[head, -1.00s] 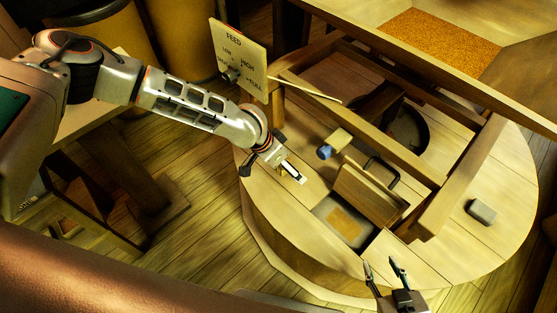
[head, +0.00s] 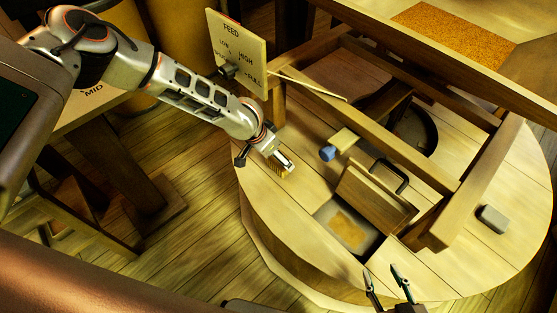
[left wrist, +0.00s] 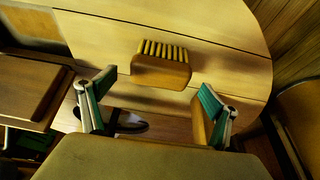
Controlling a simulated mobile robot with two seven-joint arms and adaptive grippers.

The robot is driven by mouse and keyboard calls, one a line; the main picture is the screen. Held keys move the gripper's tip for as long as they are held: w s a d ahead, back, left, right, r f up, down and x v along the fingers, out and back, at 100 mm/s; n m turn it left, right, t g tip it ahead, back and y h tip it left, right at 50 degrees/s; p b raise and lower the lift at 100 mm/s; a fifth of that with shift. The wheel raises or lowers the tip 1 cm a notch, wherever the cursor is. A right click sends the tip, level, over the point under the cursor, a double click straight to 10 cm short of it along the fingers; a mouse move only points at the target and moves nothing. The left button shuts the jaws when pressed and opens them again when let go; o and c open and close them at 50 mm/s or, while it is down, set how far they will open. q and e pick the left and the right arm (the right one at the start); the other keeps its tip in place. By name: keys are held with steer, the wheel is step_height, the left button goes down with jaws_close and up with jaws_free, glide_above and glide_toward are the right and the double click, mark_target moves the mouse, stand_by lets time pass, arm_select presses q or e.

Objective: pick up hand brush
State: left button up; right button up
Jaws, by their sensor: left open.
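The hand brush is a small wooden block with a row of pale bristles. In the left wrist view the brush (left wrist: 161,70) lies on the round plank top, ahead of and between my left fingers. In the head view the brush (head: 283,173) is mostly hidden under my left gripper (head: 286,162). My left gripper (left wrist: 156,84) is open and empty, its fingers set wider than the brush, with no contact visible. My right gripper (head: 382,270) shows at the bottom of the head view, fingers apart, nothing between them.
The round wooden top (head: 470,265) carries a timber frame, a tilted wooden lid (head: 372,198) by a square opening, a blue-ended block (head: 341,143) and a grey block (head: 493,218). A FEED sign (head: 236,50) stands behind my left gripper. Planks left of the brush are clear.

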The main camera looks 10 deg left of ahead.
arm_select(q)
steer(key=x, duration=0.1)
steer(key=b+x, duration=0.1)
steer(key=x, duration=0.1)
steer(key=shift+s+a+f, duration=0.1)
steer(key=shift+s+f, duration=0.2)
steer(key=shift+f, duration=0.15)
arm_select(e)
steer(key=shift+s+a+f, duration=0.15)
steer(key=shift+s+f, duration=0.2)
steer(key=shift+f, duration=0.3)
arm_select(q)
steer(key=shift+w+f+b, duration=0.35)
steer(key=shift+w+f, duration=0.05)
steer(key=shift+f, duration=0.05)
steer(key=shift+r, duration=0.3)
steer(key=c, duration=1.2)
steer(key=shift+c, duration=0.3)
arm_select(e)
steer(key=shift+w+a+r, duration=0.1)
steer(key=shift+w+r, duration=0.5)
steer(key=shift+r, duration=0.05)
